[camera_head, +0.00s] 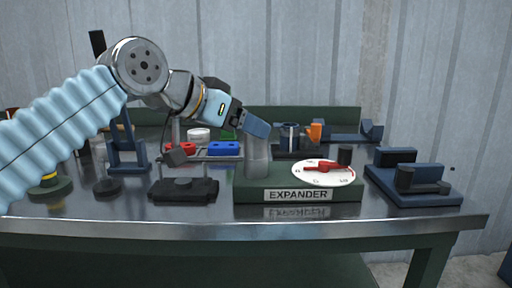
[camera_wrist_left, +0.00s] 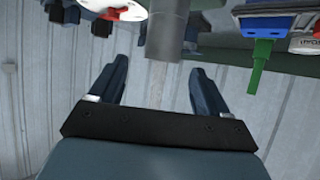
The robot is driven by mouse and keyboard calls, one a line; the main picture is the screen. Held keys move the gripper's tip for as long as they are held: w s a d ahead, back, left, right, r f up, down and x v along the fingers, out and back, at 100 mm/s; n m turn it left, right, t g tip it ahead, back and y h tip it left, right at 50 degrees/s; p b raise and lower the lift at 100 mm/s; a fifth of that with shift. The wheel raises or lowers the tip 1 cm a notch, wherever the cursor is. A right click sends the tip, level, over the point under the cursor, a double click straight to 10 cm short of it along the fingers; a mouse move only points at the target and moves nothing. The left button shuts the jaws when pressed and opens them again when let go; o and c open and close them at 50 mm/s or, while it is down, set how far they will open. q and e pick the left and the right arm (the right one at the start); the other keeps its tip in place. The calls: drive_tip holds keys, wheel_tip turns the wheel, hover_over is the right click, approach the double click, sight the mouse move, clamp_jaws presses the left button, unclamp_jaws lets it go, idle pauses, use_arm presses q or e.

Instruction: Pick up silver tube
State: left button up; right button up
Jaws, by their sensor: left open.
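A silver tube (camera_head: 258,158) stands upright on the green base labelled EXPANDER (camera_head: 298,196). It also shows in the left wrist view (camera_wrist_left: 168,32), inverted, ahead of the fingers. My left gripper (camera_head: 257,127) is at the upper end of this tube in the head view; the finger hides part of it. In the wrist view my left gripper (camera_wrist_left: 156,75) is open, its two fingers wide apart with nothing held between them. The tube's end lies near the gap; I cannot tell whether it touches. My right gripper is not in view.
A white dial with a red pointer (camera_head: 323,172) sits right of the tube. A short metallic cylinder (camera_head: 290,136) stands behind it. A blue block (camera_head: 224,149), a dark fixture (camera_head: 184,190) and a blue fixture (camera_head: 413,190) also occupy the metal bench (camera_head: 120,222).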

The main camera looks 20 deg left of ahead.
sight(256, 153)
use_arm(q)
drive_tip(key=x, duration=0.5)
drive_tip(key=shift+a+f, duration=0.15)
drive_tip(key=shift+a, duration=0.05)
drive_tip(key=shift+s, duration=0.1)
drive_tip(key=shift+c, duration=0.2)
drive_tip(key=c, duration=1.2)
